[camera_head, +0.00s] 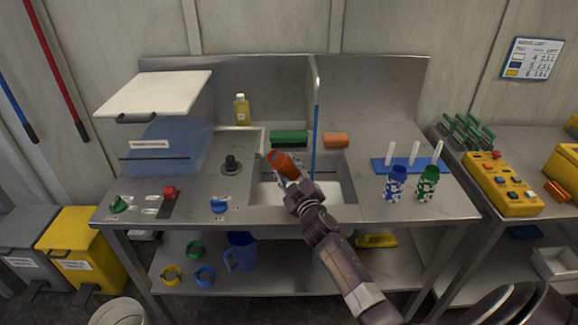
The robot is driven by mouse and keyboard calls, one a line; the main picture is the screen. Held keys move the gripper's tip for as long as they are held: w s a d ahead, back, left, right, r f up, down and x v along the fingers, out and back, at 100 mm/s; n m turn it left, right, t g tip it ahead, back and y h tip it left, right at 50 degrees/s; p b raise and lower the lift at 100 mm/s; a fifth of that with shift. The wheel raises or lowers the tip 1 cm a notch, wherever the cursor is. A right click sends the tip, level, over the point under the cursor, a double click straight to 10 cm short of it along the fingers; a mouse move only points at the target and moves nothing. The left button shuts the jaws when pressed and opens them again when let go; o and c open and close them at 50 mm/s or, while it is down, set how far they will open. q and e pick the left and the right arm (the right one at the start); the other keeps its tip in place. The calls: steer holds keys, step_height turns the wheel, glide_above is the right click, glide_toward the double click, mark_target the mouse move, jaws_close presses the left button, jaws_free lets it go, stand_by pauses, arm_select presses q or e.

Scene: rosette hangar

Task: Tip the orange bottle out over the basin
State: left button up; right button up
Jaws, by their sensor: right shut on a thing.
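The orange bottle (281,162) is tilted over the sink basin (337,190), its body leaning up to the left. My right gripper (294,180) is shut on it, with the arm coming in from the lower right. The gripper hides part of the bottle and part of the basin behind it. I cannot tell whether anything flows from the bottle. My left gripper does not show.
A tap with a blue upright tube (315,140) stands behind the basin. A green block (289,137) and an orange roll (336,140) lie behind it. A lidded blue box (165,150) stands left.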

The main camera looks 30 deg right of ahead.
steer(key=n, duration=0.4)
steer(key=shift+r, duration=0.3)
steer(key=n, duration=0.1)
steer(key=n+p, duration=0.1)
steer(key=n, duration=0.2)
steer(key=shift+d+r, duration=0.15)
steer(key=shift+r, duration=0.1)
steer(key=shift+n, duration=1.1)
steer(key=n+p, duration=0.1)
steer(key=n, duration=0.2)
steer(key=shift+r+n, duration=0.1)
steer(key=shift+n, duration=0.7)
stand_by(0.4)
